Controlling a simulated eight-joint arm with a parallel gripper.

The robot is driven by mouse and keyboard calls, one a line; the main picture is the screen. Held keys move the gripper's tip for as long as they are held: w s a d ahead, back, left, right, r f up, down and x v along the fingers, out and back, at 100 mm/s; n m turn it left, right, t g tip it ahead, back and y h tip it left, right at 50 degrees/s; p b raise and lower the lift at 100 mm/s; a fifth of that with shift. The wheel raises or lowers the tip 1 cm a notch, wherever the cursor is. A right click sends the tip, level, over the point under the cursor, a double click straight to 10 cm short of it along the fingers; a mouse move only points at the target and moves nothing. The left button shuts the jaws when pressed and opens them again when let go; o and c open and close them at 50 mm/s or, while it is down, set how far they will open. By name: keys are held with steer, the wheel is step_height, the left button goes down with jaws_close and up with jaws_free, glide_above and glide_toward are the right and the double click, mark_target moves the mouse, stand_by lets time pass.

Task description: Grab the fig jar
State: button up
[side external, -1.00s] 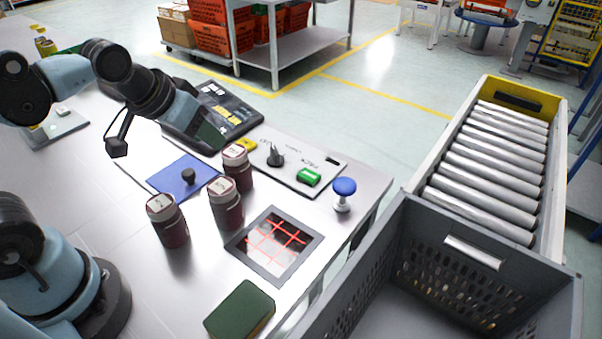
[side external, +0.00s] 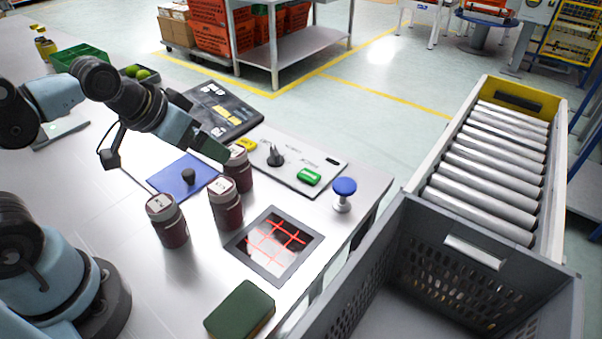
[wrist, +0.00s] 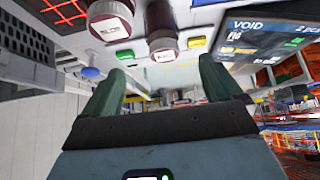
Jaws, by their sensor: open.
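Three similar dark-red jars with pale lids stand upright on the steel table: a left one (side external: 170,230), a middle one (side external: 227,210) and a far one (side external: 240,178). Their lid labels are too small to read, so I cannot tell which is the fig jar. My gripper (side external: 215,148) is beside and slightly above the far jar, partly hiding its lid. In the wrist view my gripper (wrist: 160,85) has its two green fingers spread, with nothing between them. Two jars show at the top of that view, a left jar (wrist: 110,20) and a right jar (wrist: 162,35).
A blue pad (side external: 170,180), a red-lined grid plate (side external: 275,245) and a green block (side external: 240,310) lie nearby. A grey crate (side external: 470,245) stands right.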

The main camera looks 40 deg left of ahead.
steer(key=n+g, duration=0.2)
steer(key=g, duration=0.3)
glide_toward(234, 152)
steer(key=shift+s+a+f, duration=0.15)
steer(key=shift+f, duration=0.15)
steer(key=shift+w+a+f+g, duration=0.1)
steer(key=shift+w+f+g, duration=0.05)
steer(key=shift+w+g, duration=0.85)
step_height(234, 152, down, 7)
steer(key=shift+r, duration=0.1)
steer(key=shift+w+f, duration=0.2)
steer(key=shift+f, duration=2.45)
steer(key=c, duration=1.4)
